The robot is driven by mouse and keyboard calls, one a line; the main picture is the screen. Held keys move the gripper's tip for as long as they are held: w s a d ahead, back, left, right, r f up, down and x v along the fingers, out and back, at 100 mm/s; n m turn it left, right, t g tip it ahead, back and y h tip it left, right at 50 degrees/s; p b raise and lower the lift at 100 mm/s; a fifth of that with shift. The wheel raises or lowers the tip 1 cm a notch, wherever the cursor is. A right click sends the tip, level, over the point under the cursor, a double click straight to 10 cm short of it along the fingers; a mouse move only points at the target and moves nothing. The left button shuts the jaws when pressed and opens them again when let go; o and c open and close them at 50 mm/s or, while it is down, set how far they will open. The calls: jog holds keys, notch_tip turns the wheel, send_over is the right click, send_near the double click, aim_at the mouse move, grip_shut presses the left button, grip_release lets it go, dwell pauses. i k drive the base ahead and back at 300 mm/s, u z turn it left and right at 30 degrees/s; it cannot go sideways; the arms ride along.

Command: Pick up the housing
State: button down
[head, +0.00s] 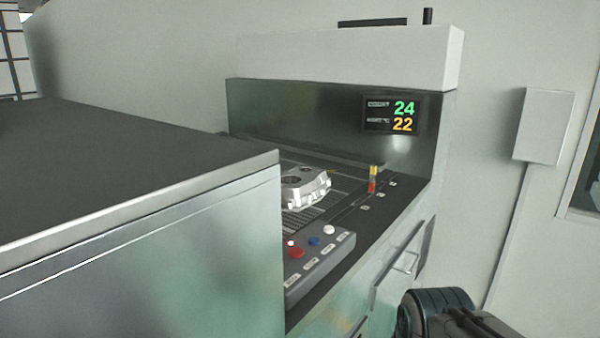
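The housing (312,192), a silver-grey metal casting with a dark round opening on top, lies on the slatted surface (300,222) of a machine in the middle of the head view. Its left side is partly hidden behind the large cabinet in front. No gripper touches it. A dark teal, rounded part at the bottom right looks like a link of my arm, well apart from the housing. The fingers of my gripper do not show.
A large cabinet with a dark top (120,175) fills the left foreground. A button panel (318,262) and a small red-yellow lamp (373,179) stand near the housing. A grey box (543,126) hangs at right.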

aim_at(302, 186)
jog(key=z, duration=1.55)
jog(key=i, duration=1.85)
jog(key=u, duration=3.25)
